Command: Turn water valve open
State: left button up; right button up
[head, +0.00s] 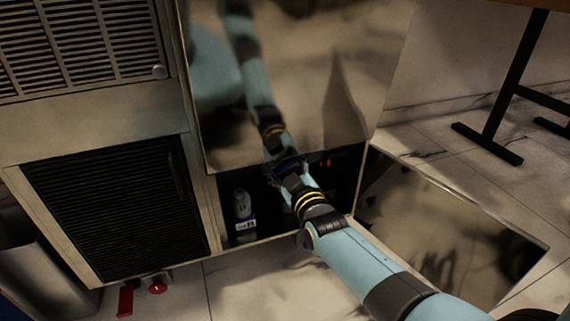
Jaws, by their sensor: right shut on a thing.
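My right gripper (285,168) reaches up from the lower right to the lower edge of a shiny steel panel, at the opening of a dark low cabinet. It is shut on a small dark blue part (289,163); its fingers and wrist hide most of this part. I cannot tell for sure whether the blue part is the water valve's handle. A small orange-red piece (326,162) shows inside the opening to the right of the gripper. My left gripper is not in view.
The steel panel (300,70) above mirrors my arm. A black louvred grille (115,208) is at left, with red fittings (157,287) below it.

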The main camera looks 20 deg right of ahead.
jog(key=shift+f+n, duration=0.1)
jog(key=shift+n, duration=0.2)
jog(key=o, duration=1.2)
jog(key=shift+s+d, duration=0.1)
jog(key=shift+s, duration=3.95)
